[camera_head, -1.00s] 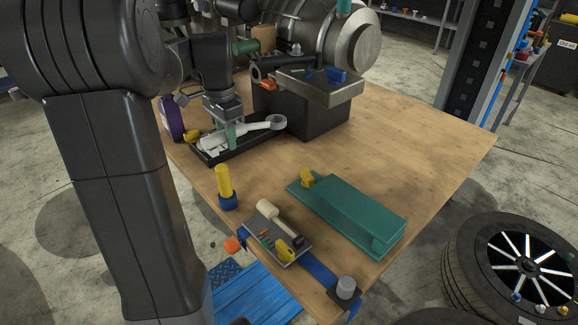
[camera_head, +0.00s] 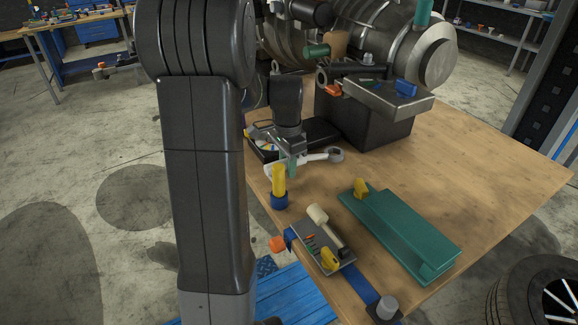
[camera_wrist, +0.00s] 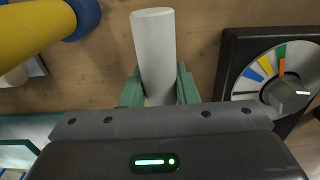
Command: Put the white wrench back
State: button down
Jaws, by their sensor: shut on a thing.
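The white wrench (camera_head: 316,157) has a pale shaft and a grey ring end, which points right in the head view. My gripper (camera_head: 291,166) is shut on its shaft, with green fingers on both sides. In the wrist view the pale shaft (camera_wrist: 154,50) stands between the green fingertips (camera_wrist: 158,88), with bare wood behind it. My arm hides part of the tray.
A yellow cylinder with a blue base (camera_head: 279,186) stands close in front of the wrench. A black item with a coloured dial (camera_wrist: 270,70) is at right in the wrist view. A grey tool plate (camera_head: 333,258) and green block (camera_head: 405,232) lie nearer. The table's right is clear.

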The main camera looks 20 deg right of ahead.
jog(key=shift+f, duration=0.55)
jog(key=c, duration=1.1)
grip_release()
jog(key=shift+f+b, duration=0.1)
jog(key=shift+b, duration=0.25)
notch_tip(320, 180, up, 14)
jog(key=shift+f, duration=0.1)
notch_tip(320, 180, down, 14)
jog(key=shift+r+p, duration=0.15)
jog(key=shift+p, duration=0.2)
jog(key=shift+r, duration=1.5)
